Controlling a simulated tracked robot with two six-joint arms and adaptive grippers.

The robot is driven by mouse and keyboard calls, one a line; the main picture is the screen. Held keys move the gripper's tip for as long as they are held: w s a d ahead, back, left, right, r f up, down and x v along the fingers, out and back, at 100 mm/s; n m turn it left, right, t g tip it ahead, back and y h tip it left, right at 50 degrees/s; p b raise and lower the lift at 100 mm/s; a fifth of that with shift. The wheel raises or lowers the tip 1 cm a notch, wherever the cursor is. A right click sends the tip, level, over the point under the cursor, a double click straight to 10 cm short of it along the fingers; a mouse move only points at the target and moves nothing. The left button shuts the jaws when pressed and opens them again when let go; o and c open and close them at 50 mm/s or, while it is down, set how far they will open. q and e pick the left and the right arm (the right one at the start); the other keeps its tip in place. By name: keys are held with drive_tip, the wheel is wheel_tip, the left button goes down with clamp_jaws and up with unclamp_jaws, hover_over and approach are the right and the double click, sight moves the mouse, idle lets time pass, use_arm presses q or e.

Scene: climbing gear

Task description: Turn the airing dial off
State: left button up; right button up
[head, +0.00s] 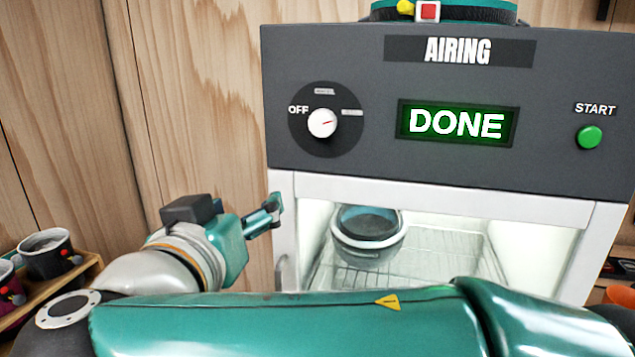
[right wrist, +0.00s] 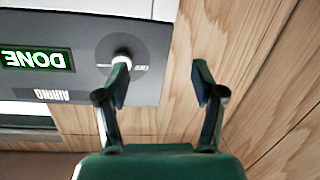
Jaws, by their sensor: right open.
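The airing dial (head: 322,123) is a white knob on a dark round plate at the left of the grey AIRING panel (head: 380,165). Its red pointer line points right, away from the OFF label (head: 298,109) on the left. In the right wrist view, which looks upside down, my right gripper (right wrist: 161,72) is open and empty. One finger overlaps the edge of the white knob (right wrist: 122,56) there; contact cannot be told. My left gripper is not in view.
The display (head: 457,124) reads DONE in green, with a green START button (head: 590,137) to its right. Below, the lit cabinet holds a helmet-like item (head: 368,236) on a wire rack. The wooden wall left of the panel is bare.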

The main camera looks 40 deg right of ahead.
sight(321, 126)
drive_tip(key=s+d+r+m+h, duration=0.25)
drive_tip(key=s+r+m, duration=0.2)
drive_tip(key=r, duration=0.25)
drive_tip(key=p+x, duration=0.1)
drive_tip(key=x, duration=0.4)
drive_tip(key=p+x, duration=0.2)
drive_tip(key=x, duration=0.4)
drive_tip(key=f+p+x, duration=0.1)
drive_tip(key=x, duration=0.4)
drive_tip(key=shift+d+f+p, duration=0.1)
drive_tip(key=shift+d+p, duration=0.25)
drive_tip(key=shift+p, duration=0.05)
